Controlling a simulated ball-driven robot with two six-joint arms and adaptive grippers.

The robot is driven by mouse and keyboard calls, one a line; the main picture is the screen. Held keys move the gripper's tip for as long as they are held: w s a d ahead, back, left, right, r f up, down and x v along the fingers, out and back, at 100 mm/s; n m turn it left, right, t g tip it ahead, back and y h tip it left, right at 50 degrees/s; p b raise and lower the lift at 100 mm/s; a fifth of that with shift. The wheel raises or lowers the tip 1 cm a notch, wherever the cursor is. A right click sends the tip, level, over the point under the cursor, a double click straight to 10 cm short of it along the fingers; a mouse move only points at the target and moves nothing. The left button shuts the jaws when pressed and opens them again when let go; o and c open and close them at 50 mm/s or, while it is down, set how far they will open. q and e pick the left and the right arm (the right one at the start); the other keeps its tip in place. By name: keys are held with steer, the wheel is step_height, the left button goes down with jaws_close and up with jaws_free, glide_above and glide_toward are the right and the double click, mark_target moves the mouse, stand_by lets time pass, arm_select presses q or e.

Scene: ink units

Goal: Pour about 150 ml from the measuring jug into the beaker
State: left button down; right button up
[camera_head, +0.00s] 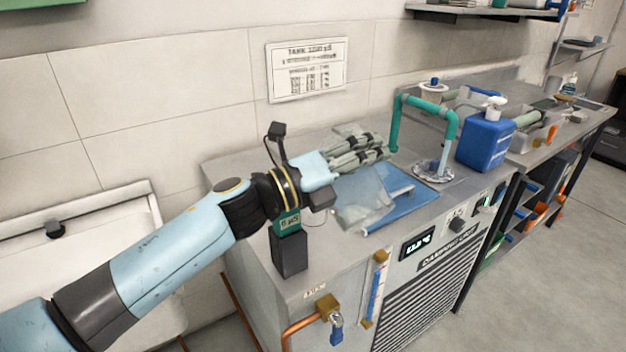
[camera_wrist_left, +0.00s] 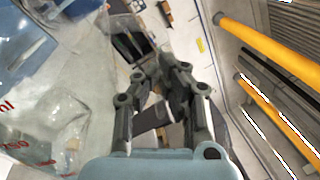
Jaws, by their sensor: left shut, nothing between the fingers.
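A clear vessel (camera_head: 362,208), which looks like the measuring jug, is at the blue tray (camera_head: 408,212) on the steel counter. Its outline is hard to make out, and I cannot tell how full it is. In the left wrist view, a clear wall with red markings (camera_wrist_left: 50,125) fills the left side, close beside the fingers. My left gripper (camera_head: 385,147) is shut and empty, above the back of the tray. Its fingers show in the wrist view (camera_wrist_left: 162,75). Something pale behind the fingers is partly hidden; I cannot tell whether it is the beaker. My right gripper is out of view.
A green bent pipe (camera_head: 425,104) rises just right of the tray. A blue pump bottle (camera_head: 486,139) stands farther right. A dark box (camera_head: 289,252) is on the counter below my wrist. The tiled wall (camera_head: 200,90) is close behind.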

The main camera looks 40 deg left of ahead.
mark_target(346, 130)
arm_select(q)
steer(key=shift+a+r, duration=0.1)
steer(key=shift+r, duration=0.15)
steer(key=shift+w+a+r+n+y, duration=0.15)
steer(key=shift+w+a+n, duration=0.1)
steer(key=shift+a+n, duration=0.3)
steer(key=shift+w+a+n+y, duration=0.2)
steer(key=shift+a+n, duration=0.15)
steer(key=shift+n, duration=0.3)
steer(key=shift+a+r+p, duration=0.1)
steer(key=shift+p, duration=0.2)
steer(key=shift+w+a+r+n, duration=0.2)
steer(key=shift+a+n, duration=0.1)
steer(key=shift+a, duration=0.1)
steer(key=shift+w+a+r+n+t+y+p, duration=0.25)
steer(key=shift+a+r+n+t+p, duration=0.2)
steer(key=shift+a+n, duration=0.2)
stand_by(1.0)
steer(key=shift+w+a+n, duration=0.2)
steer(key=shift+a+n, duration=0.3)
steer(key=shift+n, duration=0.15)
stand_by(0.5)
